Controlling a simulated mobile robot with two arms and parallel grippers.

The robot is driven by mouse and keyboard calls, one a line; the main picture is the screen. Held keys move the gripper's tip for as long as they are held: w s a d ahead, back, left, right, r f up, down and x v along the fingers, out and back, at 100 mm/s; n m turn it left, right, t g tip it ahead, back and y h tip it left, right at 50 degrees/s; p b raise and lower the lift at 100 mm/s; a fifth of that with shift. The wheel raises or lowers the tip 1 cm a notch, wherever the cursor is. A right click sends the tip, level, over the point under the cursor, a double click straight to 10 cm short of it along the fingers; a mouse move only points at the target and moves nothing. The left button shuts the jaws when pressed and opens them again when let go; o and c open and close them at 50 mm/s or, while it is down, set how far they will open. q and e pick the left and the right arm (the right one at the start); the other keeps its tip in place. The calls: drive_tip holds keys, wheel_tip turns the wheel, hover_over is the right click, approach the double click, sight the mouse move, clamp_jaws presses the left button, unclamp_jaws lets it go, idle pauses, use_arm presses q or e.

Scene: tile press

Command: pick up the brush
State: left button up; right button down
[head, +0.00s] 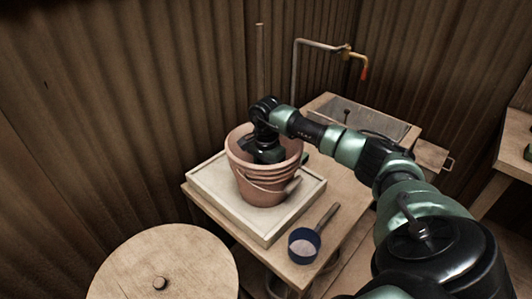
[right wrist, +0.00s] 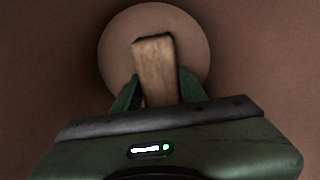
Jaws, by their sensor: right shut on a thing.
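My right gripper (head: 266,150) reaches down into a terracotta pot (head: 262,191) in the head view. In the right wrist view its two green fingers are shut on a pale wooden piece, which looks like the handle of the brush (right wrist: 154,68). The brush lies between the fingers, inside the pot, with the round pot floor (right wrist: 118,42) behind it. No bristles show, and in the head view the brush is hidden by the pot and gripper. My left gripper is not in view.
The pot stands on a pale square tray (head: 210,185) on a wooden table (head: 347,203). A blue scoop (head: 304,246) holding pale powder lies at the tray's front right. A round wooden top (head: 190,265) is front left. A tap (head: 363,70) and a basin (head: 370,119) are behind.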

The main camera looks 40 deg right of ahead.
drive_tip(key=shift+r, duration=0.15)
wheel_tip(320, 180, up, 23)
drive_tip(key=p, duration=0.1)
drive_tip(key=shift+f+p, duration=0.2)
drive_tip(key=shift+p, duration=0.1)
idle(0.4)
